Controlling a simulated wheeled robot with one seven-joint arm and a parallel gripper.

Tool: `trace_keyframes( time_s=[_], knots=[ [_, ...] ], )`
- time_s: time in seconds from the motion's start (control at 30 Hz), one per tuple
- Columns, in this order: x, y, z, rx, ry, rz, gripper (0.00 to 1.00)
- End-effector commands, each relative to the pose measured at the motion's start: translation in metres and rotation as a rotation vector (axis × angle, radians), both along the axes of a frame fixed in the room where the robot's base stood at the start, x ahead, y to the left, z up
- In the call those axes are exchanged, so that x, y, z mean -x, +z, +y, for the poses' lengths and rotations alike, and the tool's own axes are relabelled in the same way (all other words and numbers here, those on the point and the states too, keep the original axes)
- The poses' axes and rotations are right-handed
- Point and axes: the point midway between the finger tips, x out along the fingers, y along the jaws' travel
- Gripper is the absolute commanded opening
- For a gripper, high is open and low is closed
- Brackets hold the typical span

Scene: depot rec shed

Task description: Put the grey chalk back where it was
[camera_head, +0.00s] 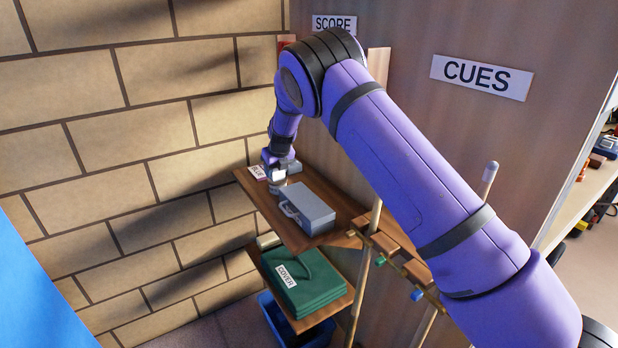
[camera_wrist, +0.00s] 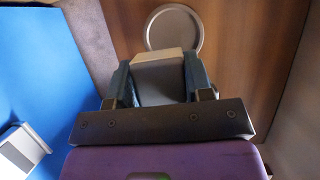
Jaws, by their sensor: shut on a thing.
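My gripper (camera_head: 279,166) is over the far left end of the upper wooden shelf. In the wrist view my gripper (camera_wrist: 158,82) is shut on a grey block, the grey chalk (camera_wrist: 160,86), with a paler beige top face. The chalk also shows below the jaws in the head view (camera_head: 278,175). A round grey dish (camera_wrist: 201,30) with a raised rim lies on the brown wood just beyond the chalk. The chalk overlaps the dish's near edge in that view. I cannot tell whether they touch. Part of the dish shows under the gripper in the head view (camera_head: 274,189).
A grey case (camera_head: 310,210) stands on the upper shelf (camera_head: 333,193), close to the gripper. A small label card (camera_head: 257,172) is at the shelf's left edge. A folded green cover (camera_head: 305,285) lies on the lower shelf. Cue sticks (camera_head: 365,270) stand in a rack at right.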

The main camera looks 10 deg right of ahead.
Motion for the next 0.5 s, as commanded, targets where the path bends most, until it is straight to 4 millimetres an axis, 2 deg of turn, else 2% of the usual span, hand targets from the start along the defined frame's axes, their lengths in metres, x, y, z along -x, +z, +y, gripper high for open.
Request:
trace_keyframes(
  time_s=[0.03, 0.5],
  knots=[
    [-0.005, 0.000, -0.014, -0.001, -0.005, -0.001, 0.28],
    [-0.037, 0.000, -0.114, -0.001, -0.003, -0.001, 0.28]
  ],
)
